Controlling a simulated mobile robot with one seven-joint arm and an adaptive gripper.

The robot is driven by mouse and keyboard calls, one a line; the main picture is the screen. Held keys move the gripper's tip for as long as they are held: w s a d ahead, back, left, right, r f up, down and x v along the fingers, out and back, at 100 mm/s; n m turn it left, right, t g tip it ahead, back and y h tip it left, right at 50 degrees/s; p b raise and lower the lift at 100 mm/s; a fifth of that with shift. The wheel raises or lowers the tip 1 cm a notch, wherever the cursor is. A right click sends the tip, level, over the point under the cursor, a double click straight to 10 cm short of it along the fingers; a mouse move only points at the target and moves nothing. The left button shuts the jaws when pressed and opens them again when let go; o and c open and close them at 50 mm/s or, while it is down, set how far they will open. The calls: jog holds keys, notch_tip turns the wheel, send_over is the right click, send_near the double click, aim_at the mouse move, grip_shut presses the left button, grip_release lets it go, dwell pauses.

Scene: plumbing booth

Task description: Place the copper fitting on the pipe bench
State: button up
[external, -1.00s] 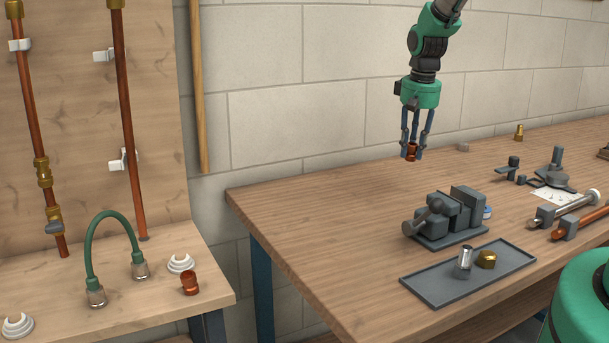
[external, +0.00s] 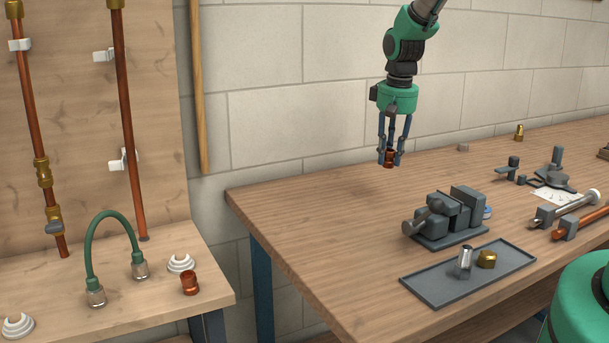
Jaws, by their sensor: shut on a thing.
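My gripper (external: 390,160) is shut on a small copper fitting (external: 389,158) and points straight down. It holds the fitting above the back left part of the large wooden workbench (external: 310,208), with what looks like a gap below. Another copper fitting (external: 190,283) stands upright on the smaller wooden bench (external: 150,300) at the left, below the board with copper pipes (external: 128,120).
A grey vise (external: 445,218) stands front right of my gripper. Before it lies a grey tray (external: 440,290) with a silver and a brass fitting. A green hose (external: 108,220) arches over the left bench beside white clips (external: 181,263). A gap separates the benches.

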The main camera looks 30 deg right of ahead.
jog(key=s+a+f+n, duration=0.1)
jog(key=a+n, duration=0.1)
jog(key=a, duration=0.8)
jog(key=s+a+f+n+b, duration=0.1)
jog(key=s+a+f+n, duration=0.1)
jog(key=a, duration=0.8)
jog(key=s+a+f+n+b, duration=0.1)
jog(key=a+n, duration=0.1)
jog(key=a, duration=0.8)
jog(key=shift+s+a+f, duration=0.1)
jog(key=shift+s+f, duration=0.1)
jog(key=shift+s, duration=0.1)
jog(key=s+a+f+n+b, duration=0.1)
jog(key=s+a+f+n, duration=0.1)
jog(key=s+a, duration=0.6)
jog(key=s+a+f+n+b, duration=0.1)
jog(key=s+a+n, duration=0.3)
jog(key=a, duration=1.3)
jog(key=s+f, duration=0.1)
jog(key=s, duration=0.3)
jog(key=shift+s+f+g, duration=0.15)
jog(key=shift+s+g, duration=0.2)
jog(key=shift+g, duration=0.05)
jog(key=shift+b, duration=0.3)
